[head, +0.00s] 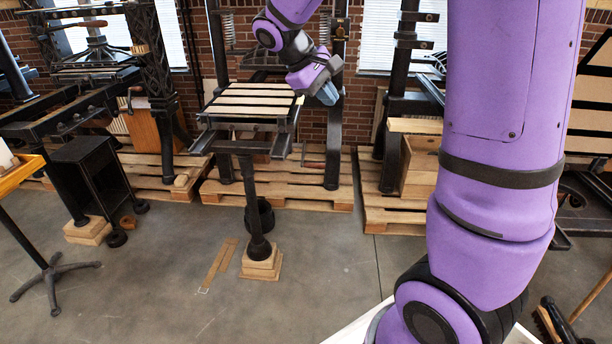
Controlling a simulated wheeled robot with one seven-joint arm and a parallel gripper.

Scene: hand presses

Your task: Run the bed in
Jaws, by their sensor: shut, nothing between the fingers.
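The press bed (252,101) is a flat frame with pale slats and dark gaps, in the middle of the head view. It lies on dark rails that stick out toward me from a dark hand press (334,110) at the back wall. My gripper (328,94) is shut and empty at the right far corner of the bed, with its blue-grey fingers pointing down and right. I cannot tell whether it touches the bed.
A black post (251,200) on a wooden block holds up the near end of the rails. Other presses stand left (155,60) and right (398,90) on wooden pallets. A black cabinet (95,170) stands left. The concrete floor (150,280) in front is mostly clear.

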